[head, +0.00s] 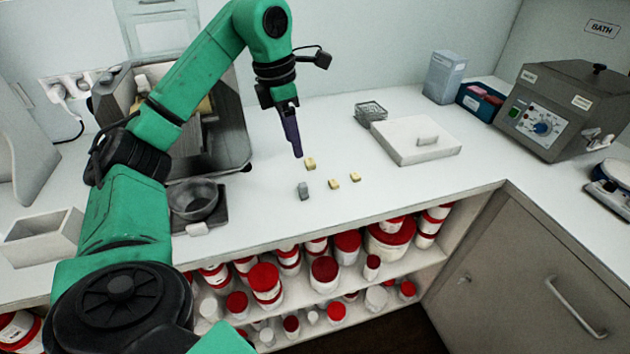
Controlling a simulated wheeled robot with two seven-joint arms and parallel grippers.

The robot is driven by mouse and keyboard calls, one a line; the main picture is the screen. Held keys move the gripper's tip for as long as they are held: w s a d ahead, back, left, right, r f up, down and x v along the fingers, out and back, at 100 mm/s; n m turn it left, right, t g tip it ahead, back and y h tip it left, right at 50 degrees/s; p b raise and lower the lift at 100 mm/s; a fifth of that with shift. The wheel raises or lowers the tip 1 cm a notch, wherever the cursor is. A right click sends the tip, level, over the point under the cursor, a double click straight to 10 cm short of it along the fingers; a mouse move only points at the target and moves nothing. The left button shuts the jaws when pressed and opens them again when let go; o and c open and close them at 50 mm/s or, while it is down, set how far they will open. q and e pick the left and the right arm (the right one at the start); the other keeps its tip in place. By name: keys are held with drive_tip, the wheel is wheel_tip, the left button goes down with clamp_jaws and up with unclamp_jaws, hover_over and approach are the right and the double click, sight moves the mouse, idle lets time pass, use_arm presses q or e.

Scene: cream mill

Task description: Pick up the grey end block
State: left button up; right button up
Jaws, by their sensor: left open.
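The grey end block (303,191) stands on the white counter near its front edge, small and dark grey. My left gripper (298,155) is above the counter, behind the grey block in the picture and apart from it. It is open and holds nothing; its fingers point down and show almost edge-on. A pale yellow block (310,163) sits just below the fingertips in the picture; I cannot tell the height between them. My right gripper is not in view.
Two more yellow blocks (334,184) (355,177) lie right of the grey block. A white lidded tray (415,140) and a wire basket (370,112) stand farther right. A dark bowl (194,200) is at left. Shelves of red-lidded jars (265,278) are below the counter.

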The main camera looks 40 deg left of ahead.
sight(302, 185)
use_arm(q)
drive_tip(key=f, duration=0.7)
drive_tip(key=d+f+b, duration=0.1)
drive_tip(key=f, duration=0.3)
drive_tip(key=shift+w+f, duration=0.25)
drive_tip(key=shift+w, duration=0.1)
drive_tip(key=shift+f, duration=0.4)
drive_tip(key=shift+w, duration=0.1)
clamp_jaws()
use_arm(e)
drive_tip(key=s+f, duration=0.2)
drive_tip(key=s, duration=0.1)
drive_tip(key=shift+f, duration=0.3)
